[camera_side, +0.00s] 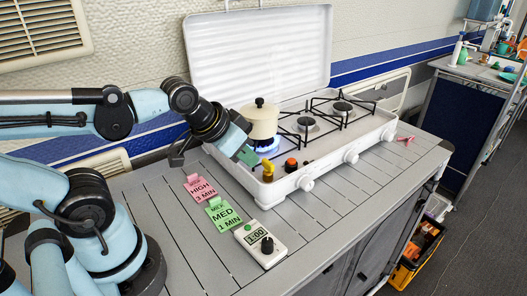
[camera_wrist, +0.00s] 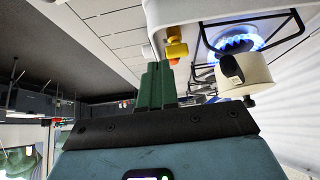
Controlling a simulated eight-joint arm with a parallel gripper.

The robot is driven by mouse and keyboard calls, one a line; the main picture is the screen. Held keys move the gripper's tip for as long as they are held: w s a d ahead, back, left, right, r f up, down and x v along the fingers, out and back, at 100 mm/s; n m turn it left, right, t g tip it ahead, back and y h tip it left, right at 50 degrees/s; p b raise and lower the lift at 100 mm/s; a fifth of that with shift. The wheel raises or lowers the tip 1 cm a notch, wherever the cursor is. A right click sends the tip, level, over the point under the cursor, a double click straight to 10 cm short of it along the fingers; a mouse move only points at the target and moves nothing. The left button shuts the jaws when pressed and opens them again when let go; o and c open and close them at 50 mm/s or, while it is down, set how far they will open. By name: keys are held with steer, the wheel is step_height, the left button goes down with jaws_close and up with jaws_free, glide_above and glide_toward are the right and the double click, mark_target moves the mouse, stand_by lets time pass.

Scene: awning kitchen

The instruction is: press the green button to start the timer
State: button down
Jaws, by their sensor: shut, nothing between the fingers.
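The white timer (camera_side: 260,244) lies on the slatted counter near its front edge, with its display reading 1:00. Its small green button (camera_side: 248,227) is at the upper left, and a black knob (camera_side: 267,245) sits on its lower right. My gripper (camera_side: 248,156) is shut and empty, with its green fingertips near the left end of the stove, above and behind the timer and well apart from it. The wrist view shows the shut green fingers (camera_wrist: 158,85) beside the yellow piece (camera_wrist: 177,49). The timer is not visible in the wrist view.
The white stove (camera_side: 325,160) holds a cream pot (camera_side: 263,124) over a lit blue flame (camera_side: 267,147). A pink HIGH 3 MIN card (camera_side: 200,190) and a green MED 1 MIN card (camera_side: 224,215) lie left of the timer.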

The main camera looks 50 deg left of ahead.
step_height(320, 180, up, 3)
steer(key=m+g, duration=0.7)
steer(key=m, duration=1.1)
glide_above(249, 227)
steer(key=shift+s+a, duration=0.1)
steer(key=shift+f, duration=6.95)
steer(key=shift+f, duration=0.85)
steer(key=shift+r, duration=0.2)
